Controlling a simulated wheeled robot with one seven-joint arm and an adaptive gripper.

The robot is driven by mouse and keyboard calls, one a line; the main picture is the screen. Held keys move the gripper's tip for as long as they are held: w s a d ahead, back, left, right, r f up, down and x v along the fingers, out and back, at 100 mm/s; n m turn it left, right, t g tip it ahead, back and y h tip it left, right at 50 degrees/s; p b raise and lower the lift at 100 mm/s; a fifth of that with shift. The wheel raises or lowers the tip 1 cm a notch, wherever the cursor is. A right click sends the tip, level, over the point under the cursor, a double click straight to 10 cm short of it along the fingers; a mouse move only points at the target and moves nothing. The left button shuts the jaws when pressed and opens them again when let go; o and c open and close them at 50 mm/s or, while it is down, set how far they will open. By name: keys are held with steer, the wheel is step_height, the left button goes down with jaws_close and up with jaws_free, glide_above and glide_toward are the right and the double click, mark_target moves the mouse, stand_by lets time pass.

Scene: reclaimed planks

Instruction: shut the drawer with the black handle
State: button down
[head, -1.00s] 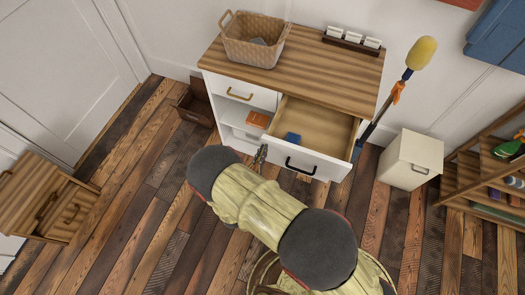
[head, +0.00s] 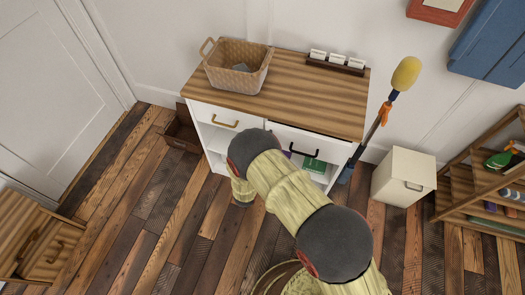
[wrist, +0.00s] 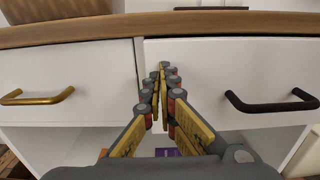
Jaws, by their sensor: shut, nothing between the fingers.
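The drawer with the black handle (head: 337,152) is at the cabinet's upper right, its front close to the cabinet face. A thin dark line shows above it in the head view, so I cannot tell if it is fully flush. Its black handle (head: 304,153) also shows in the wrist view (wrist: 272,106). My gripper (wrist: 166,68) is shut and empty, its fingertips at the left part of the drawer front (wrist: 230,65), left of the handle. Contact looks likely but is not clear. In the head view my arm hides the gripper and the drawer's left part.
The drawer with the brass handle (head: 226,117) is shut at left. A basket (head: 237,75) and a dark card holder (head: 336,64) stand on the wooden top (head: 300,92).

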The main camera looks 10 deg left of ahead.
steer(key=w, duration=0.3)
steer(key=shift+w+d, duration=0.15)
steer(key=shift+w, duration=0.25)
steer(key=shift+r, duration=0.1)
steer(key=s+a+p, duration=0.1)
steer(key=s+p, duration=0.1)
steer(key=s, duration=1.2)
steer(key=shift+s+f, duration=0.1)
steer(key=shift+f, duration=0.1)
